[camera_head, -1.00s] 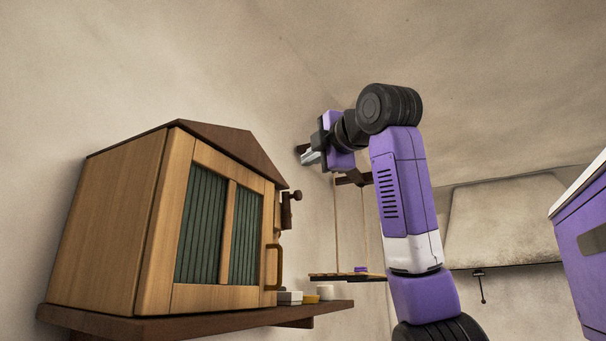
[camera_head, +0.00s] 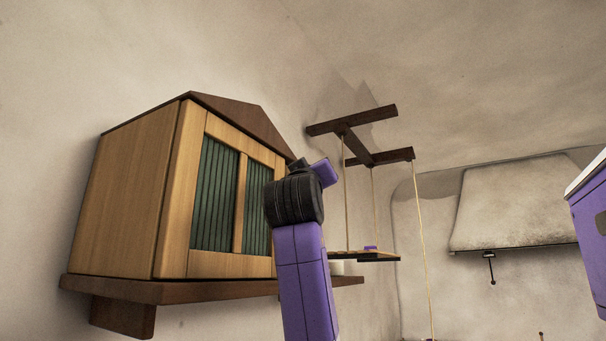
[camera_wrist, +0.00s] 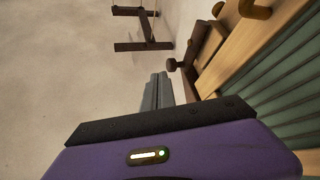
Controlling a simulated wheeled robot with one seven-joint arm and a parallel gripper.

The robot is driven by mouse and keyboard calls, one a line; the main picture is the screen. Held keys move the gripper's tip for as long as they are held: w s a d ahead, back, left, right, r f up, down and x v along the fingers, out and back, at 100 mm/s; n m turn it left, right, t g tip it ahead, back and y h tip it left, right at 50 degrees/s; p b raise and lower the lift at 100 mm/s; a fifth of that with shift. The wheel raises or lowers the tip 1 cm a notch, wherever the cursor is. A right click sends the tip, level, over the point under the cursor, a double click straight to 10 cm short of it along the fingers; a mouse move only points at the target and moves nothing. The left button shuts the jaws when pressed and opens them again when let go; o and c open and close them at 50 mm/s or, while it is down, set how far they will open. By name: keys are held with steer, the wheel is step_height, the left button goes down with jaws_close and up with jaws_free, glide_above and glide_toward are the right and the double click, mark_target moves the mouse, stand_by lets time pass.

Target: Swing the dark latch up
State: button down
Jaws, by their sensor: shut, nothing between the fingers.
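The dark latch (camera_wrist: 188,77) shows in the wrist view at the edge of the cabinet, with a round knob (camera_wrist: 171,64) jutting to the left. My gripper (camera_wrist: 158,78) is shut and empty. Its fingertips appear just left of and below the latch in that picture; I cannot tell whether they touch it. The wooden cabinet (camera_head: 128,207) with green slatted panels stands on a wall shelf in the head view. There, my arm covers the latch and my fingers.
The cabinet's curved wooden handle (camera_wrist: 256,10) is at the top of the wrist view. A hanging shelf (camera_head: 362,257) on cords from a dark wooden bracket (camera_head: 352,144) is right of my arm. The dark wall shelf (camera_head: 170,292) juts out below the cabinet.

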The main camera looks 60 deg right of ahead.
steer(key=w+a+f+m+g+h, duration=0.2)
steer(key=a+f+m+g+h, duration=0.25)
steer(key=a+m, duration=0.35)
steer(key=w+d+r+n+p, duration=0.1)
steer(key=w+d+r+p, duration=0.1)
steer(key=d+r+p, duration=0.4)
steer(key=shift+d+r+t, duration=0.15)
steer(key=shift+d+t, duration=0.2)
steer(key=shift+d, duration=1.65)
steer(key=shift+w, duration=0.1)
steer(key=shift+d+r+b, duration=0.35)
steer(key=shift+d+b, duration=0.15)
steer(key=shift+d, duration=0.2)
